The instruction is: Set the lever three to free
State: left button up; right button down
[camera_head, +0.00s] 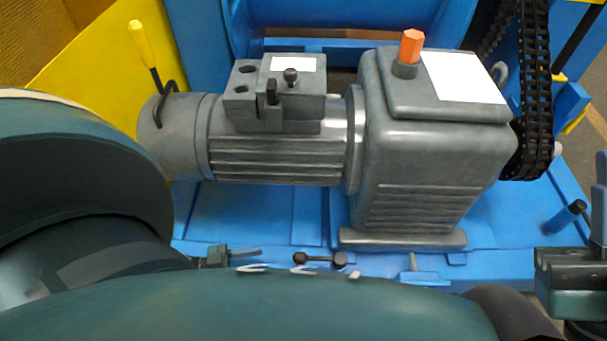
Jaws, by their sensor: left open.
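Several levers show, and I cannot tell which is lever three. A yellow-handled lever (141,44) stands tilted at the motor's left end, beside a black hook. A small black-knobbed lever (291,76) is on the motor's box. A lever with black ball ends (320,259) lies at the blue frame's front edge. A blue rod with a black end (565,216) sticks up at the right. My left arm crosses the bottom. My left gripper (575,262) is at the lower right edge, open, partly cut off, just below the blue rod. My right gripper is not in view.
A grey motor (275,158) and gearbox (430,160) with an orange cap (411,46) fill the middle. A black chain (533,90) runs at the right. A yellow panel (105,75) is at the left. My arm hides much of the front.

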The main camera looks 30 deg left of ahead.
pick_arm(q)
jog(key=x, duration=1.2)
jog(key=shift+w+d, duration=0.1)
jog(key=shift+d, duration=0.05)
jog(key=shift+c, duration=0.3)
grip_shut()
